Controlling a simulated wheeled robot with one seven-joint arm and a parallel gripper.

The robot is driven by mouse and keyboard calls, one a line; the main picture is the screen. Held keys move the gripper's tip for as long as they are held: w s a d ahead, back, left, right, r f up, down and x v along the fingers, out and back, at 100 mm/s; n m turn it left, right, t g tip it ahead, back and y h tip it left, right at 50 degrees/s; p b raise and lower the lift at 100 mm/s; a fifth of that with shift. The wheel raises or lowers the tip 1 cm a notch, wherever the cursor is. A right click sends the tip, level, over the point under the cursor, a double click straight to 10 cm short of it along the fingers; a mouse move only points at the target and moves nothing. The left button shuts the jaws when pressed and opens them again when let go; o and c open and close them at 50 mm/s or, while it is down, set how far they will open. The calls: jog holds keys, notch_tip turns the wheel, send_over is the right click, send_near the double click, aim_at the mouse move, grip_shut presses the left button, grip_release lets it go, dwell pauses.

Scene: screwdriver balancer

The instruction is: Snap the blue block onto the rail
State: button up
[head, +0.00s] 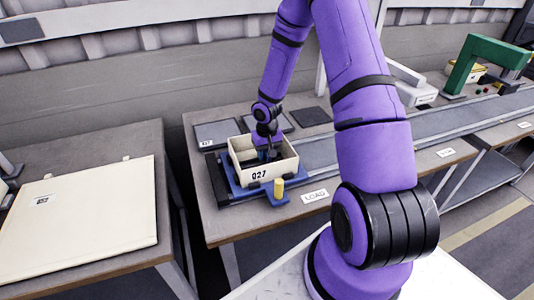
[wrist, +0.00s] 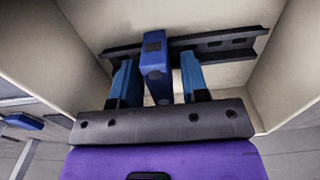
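The blue block (wrist: 155,62) shows in the wrist view in front of the dark slotted rail (wrist: 222,46), overlapping it near the middle. Contact with the rail is hard to judge. The rail runs across the inside of a cream bin (head: 277,177) marked 027. My gripper (wrist: 160,78) reaches into this bin, with one blue finger on each side of the block. A gap shows at the right finger; the left finger is very close to the block. In the head view my gripper (head: 266,148) is small and partly hidden by the bin wall.
A conveyor (head: 400,135) runs right towards a green arch (head: 478,58). A separate table with a cream board (head: 85,222) stands left.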

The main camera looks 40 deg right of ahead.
jog(key=shift+o, duration=0.5)
notch_tip(320, 180, up, 11)
jog(key=shift+f, duration=0.1)
dwell(0.4)
notch_tip(320, 180, up, 7)
jog(key=shift+f, duration=0.2)
dwell(0.4)
